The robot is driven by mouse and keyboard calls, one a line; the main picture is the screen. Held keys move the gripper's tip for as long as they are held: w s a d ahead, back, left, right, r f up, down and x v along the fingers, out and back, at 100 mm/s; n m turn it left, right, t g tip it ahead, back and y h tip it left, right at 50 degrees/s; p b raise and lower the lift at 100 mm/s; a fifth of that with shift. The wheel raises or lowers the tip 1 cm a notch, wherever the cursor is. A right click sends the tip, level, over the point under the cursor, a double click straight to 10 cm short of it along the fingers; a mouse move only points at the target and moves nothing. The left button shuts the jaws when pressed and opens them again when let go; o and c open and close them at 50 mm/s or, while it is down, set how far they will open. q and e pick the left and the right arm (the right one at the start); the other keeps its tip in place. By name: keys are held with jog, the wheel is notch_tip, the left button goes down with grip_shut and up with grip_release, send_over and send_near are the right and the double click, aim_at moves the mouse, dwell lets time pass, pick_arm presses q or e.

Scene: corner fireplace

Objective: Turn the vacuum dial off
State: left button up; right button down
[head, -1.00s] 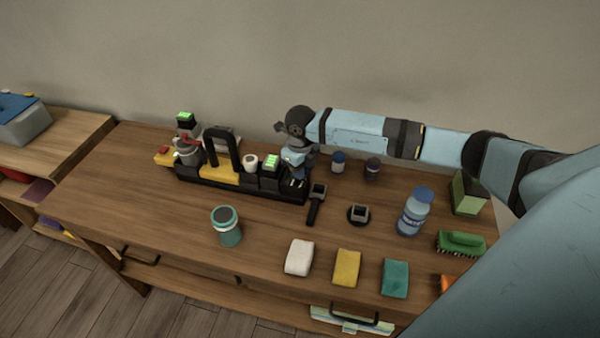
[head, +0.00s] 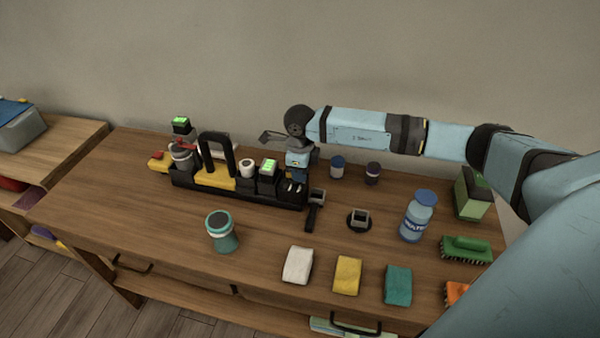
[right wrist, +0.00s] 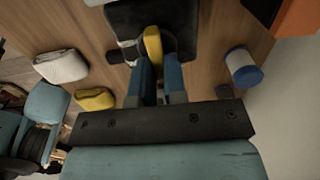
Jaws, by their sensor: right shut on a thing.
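The vacuum unit (head: 239,190) is a long black base with a black arched handle and yellow parts, lying on the wooden table. My right gripper (head: 297,176) points down at the base's right end. In the right wrist view its two blue fingers (right wrist: 158,72) are shut on a narrow yellow piece, apparently the dial (right wrist: 152,44), on a black block. The fingers partly hide the piece. In the head view the dial is too small and covered to read its setting. My left gripper is not in view.
A black-handled tool (head: 313,212) and a small dark ring-based piece (head: 358,220) lie close to the unit's right end.

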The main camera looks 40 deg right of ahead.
jog(key=c, duration=1.2)
grip_release()
jog(key=shift+o, duration=0.2)
notch_tip(320, 180, up, 14)
jog(key=shift+f, duration=0.15)
